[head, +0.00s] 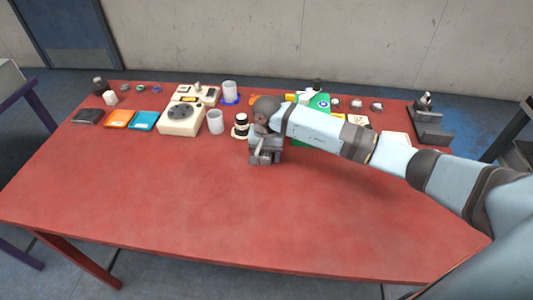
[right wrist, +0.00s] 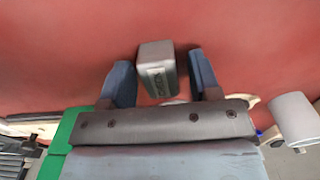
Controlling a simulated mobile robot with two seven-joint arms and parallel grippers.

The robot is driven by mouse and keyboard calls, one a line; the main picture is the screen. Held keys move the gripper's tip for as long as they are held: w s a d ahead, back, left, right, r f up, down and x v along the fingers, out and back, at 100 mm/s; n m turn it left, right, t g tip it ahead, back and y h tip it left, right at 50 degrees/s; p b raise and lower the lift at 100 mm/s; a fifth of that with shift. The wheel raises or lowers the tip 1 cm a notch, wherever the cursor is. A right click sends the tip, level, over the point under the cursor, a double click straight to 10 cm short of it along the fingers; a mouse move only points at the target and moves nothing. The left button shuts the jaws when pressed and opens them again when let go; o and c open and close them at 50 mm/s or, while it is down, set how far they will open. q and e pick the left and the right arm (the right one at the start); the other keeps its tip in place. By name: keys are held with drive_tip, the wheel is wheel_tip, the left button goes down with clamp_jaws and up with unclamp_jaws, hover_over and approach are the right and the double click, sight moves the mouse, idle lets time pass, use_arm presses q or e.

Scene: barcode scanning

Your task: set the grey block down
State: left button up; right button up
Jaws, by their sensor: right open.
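The grey block (right wrist: 155,68) shows in the right wrist view between the two fingers of my right gripper (right wrist: 161,64). The gripper is open. A clear gap shows between the block and the right-hand finger; the left-hand finger is close beside the block. A dark label or marking shows on its face. In the head view my right gripper (head: 264,156) points down low over the middle of the red table (head: 240,220). The block is mostly hidden by the gripper there. My left gripper is not in view.
A small black-capped jar (head: 241,124) and a white cup (head: 215,122) stand just left of the gripper. A beige machine (head: 181,117) stands further left. A green item (head: 318,104) lies behind my arm. The table's front half is clear.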

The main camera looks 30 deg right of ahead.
wheel_tip(320, 180, up, 12)
drive_tip(key=shift+f, duration=0.15)
drive_tip(key=shift+o, duration=0.4)
drive_tip(key=shift+a+r, duration=0.1)
drive_tip(key=shift+r, duration=0.25)
drive_tip(key=t, duration=0.1)
hover_over(264, 153)
drive_tip(key=shift+h, duration=0.4)
drive_tip(key=f, duration=0.6)
drive_tip(key=shift+s+a, duration=0.15)
drive_tip(key=shift+s, duration=0.05)
drive_tip(key=shift+d+f, duration=0.25)
drive_tip(key=shift+f, duration=1.15)
drive_tip(key=shift+d+f, duration=0.2)
drive_tip(key=shift+f, duration=1.15)
drive_tip(key=c, duration=1.1)
drive_tip(key=shift+r, duration=0.1)
drive_tip(key=shift+c, duration=0.2)
